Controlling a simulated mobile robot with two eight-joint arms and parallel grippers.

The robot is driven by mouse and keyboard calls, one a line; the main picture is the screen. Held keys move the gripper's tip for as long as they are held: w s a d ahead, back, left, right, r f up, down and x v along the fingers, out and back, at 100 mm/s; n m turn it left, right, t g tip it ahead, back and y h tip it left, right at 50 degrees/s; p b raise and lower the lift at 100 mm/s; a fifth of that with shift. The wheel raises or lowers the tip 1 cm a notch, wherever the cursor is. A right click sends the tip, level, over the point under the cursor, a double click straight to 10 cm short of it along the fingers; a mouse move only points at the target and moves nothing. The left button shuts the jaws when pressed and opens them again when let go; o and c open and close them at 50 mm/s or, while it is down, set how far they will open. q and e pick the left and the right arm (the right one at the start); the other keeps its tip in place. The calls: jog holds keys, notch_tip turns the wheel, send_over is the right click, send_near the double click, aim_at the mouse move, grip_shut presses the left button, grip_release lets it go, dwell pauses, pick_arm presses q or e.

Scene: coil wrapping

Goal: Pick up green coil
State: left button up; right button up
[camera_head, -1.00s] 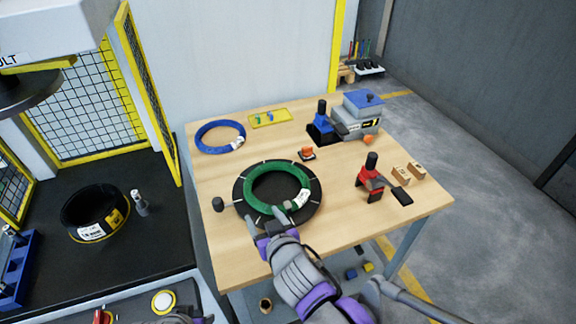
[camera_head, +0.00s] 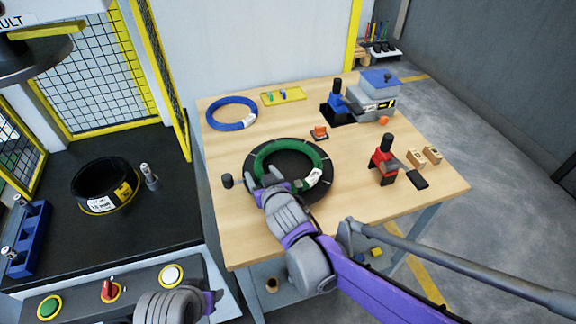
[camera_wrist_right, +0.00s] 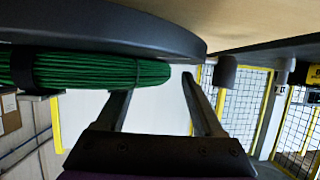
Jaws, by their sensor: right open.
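The green coil (camera_head: 308,153) lies flat on a black round turntable (camera_head: 325,186) on the wooden table, with a white label on its right side. My right gripper (camera_head: 263,183) is open at the coil's near left edge. In the right wrist view, the picture is upside down, and the green coil (camera_wrist_right: 100,72) reaches from the left to between my two spread fingers (camera_wrist_right: 157,90). One finger overlaps the coil's edge there; I cannot tell whether it touches. Part of my left arm, with the left gripper (camera_head: 210,301), shows at the bottom; its jaws are not clear.
A blue coil (camera_head: 232,114) and a yellow tray (camera_head: 283,96) lie at the back of the table. A small black knob (camera_head: 227,181) stands left of the turntable. A red tool (camera_head: 383,162) and wooden blocks (camera_head: 416,158) are to the right. A black coil (camera_head: 105,185) sits on the machine bed.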

jog(key=shift+w+a+f, duration=0.15)
jog(key=shift+w+f, duration=0.05)
jog(key=shift+w, duration=0.25)
grip_shut()
jog(key=shift+s, duration=0.1)
dwell(1.0)
